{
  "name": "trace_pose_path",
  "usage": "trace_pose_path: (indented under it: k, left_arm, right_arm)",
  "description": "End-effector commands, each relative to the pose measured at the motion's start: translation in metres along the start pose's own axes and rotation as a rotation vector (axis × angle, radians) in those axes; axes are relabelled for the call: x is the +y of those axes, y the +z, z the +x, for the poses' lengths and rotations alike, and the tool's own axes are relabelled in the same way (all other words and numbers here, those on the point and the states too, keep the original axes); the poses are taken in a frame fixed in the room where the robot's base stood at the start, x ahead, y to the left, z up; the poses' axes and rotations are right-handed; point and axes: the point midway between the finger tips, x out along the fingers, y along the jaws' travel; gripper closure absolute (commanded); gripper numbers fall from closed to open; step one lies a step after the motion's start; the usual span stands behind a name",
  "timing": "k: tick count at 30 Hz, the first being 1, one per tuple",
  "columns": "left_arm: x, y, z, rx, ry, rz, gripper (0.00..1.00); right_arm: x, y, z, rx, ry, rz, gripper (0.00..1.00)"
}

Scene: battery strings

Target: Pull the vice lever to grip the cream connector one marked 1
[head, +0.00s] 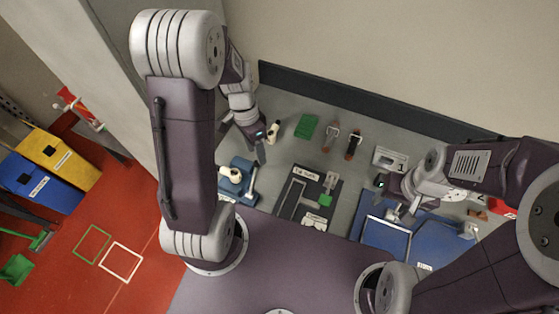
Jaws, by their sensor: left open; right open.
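A blue vice (247,171) stands at the left of the bench, partly hidden behind my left arm. A small cream piece (231,175) sits at the vice; I cannot read a mark on it or tell whether the jaws touch it. The lever cannot be made out clearly. My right gripper (389,197) is open above the blue mat's back edge, apart from the vice.
A green block (306,126), two strap-like pieces (331,137) and a pale block (390,159) lie along the back. A dark board (289,207) fills the middle. A blue mat (387,247) with a pale frame lies right. A dark ledge (350,100) bounds the back.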

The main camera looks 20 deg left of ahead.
Motion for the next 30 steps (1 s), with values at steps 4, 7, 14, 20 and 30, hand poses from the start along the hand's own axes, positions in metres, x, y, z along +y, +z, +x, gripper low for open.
trace_pose_path:
  k: [4, 7, 14, 20, 30]
  left_arm:
    - [0.0, 0.0, 0.008, -0.001, 0.002, -0.001, 0.5]
    - [0.002, 0.001, 0.026, -0.004, 0.004, -0.003, 0.5]
    - [0.001, 0.001, 0.073, -0.002, 0.002, -0.003, 0.5]
    - [0.0, 0.0, 0.09, 0.001, -0.001, -0.002, 0.5]
    - [0.0, -0.001, 0.091, 0.002, -0.002, -0.002, 0.81]
  right_arm:
    - [0.0, 0.0, -0.001, 0.0, 0.0, 0.0, 0.44]
    - [0.0, 0.0, -0.003, 0.0, 0.0, 0.0, 0.44]
    - [0.0, -0.001, -0.007, 0.0, 0.0, 0.0, 0.44]
    - [0.0, -0.001, -0.007, 0.0, 0.0, 0.0, 0.44]
    - [0.0, -0.001, -0.007, 0.0, 0.0, 0.0, 0.44]
